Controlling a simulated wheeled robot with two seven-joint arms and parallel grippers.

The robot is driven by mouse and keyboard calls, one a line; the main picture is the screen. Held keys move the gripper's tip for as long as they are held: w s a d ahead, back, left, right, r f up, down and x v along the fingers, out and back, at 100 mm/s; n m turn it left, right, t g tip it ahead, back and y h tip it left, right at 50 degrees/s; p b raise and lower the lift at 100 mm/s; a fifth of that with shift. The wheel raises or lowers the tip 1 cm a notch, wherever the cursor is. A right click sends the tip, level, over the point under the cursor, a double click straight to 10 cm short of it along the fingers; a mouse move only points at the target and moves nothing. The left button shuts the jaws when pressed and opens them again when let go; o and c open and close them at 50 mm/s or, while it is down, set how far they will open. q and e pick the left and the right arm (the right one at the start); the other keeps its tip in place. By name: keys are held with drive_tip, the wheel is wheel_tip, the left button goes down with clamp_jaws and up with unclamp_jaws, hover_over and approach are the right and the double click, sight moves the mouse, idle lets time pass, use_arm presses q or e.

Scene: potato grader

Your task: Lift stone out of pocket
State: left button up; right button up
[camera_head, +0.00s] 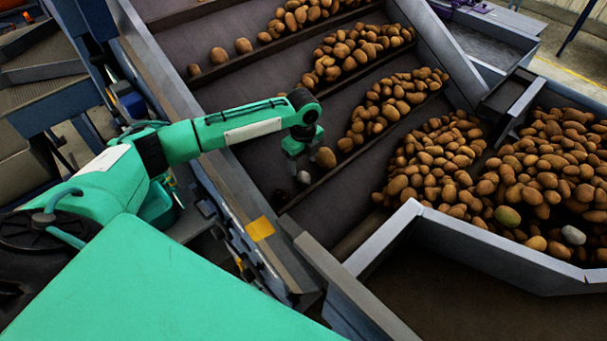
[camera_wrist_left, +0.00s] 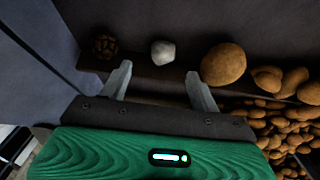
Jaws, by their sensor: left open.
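A pale grey stone (camera_head: 304,177) lies against a cross-flight of the dark sloping belt (camera_head: 240,90). It also shows in the left wrist view (camera_wrist_left: 163,52), just beyond the gap between the fingertips. My left gripper (camera_head: 297,166) is open and empty, close above the stone; the wrist view shows its two fingers spread (camera_wrist_left: 158,72), apart from the stone. A brown potato (camera_head: 326,158) sits right beside the stone, beyond the right finger in the wrist view. My right gripper is not in view.
A dark, rough clod (camera_wrist_left: 104,46) lies left of the stone in the same pocket. More potatoes (camera_head: 385,105) fill the flights to the right. A metal side rail (camera_head: 185,105) borders the belt. A potato heap (camera_head: 540,170) at right holds another grey stone (camera_head: 573,235) and a greenish potato (camera_head: 507,217).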

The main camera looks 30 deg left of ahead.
sight(304, 176)
use_arm(q)
wheel_tip(304, 176, down, 2)
drive_tip(key=shift+w+d+f+p, duration=0.1)
drive_tip(key=shift+w+f+p, duration=0.1)
drive_tip(key=shift+p, duration=0.5)
wheel_tip(304, 176, down, 4)
drive_tip(key=shift+p, duration=1.05)
drive_tip(key=shift+f, duration=0.2)
drive_tip(key=shift+c, duration=1.1)
drive_tip(key=c, duration=0.7)
drive_tip(key=shift+c, duration=0.8)
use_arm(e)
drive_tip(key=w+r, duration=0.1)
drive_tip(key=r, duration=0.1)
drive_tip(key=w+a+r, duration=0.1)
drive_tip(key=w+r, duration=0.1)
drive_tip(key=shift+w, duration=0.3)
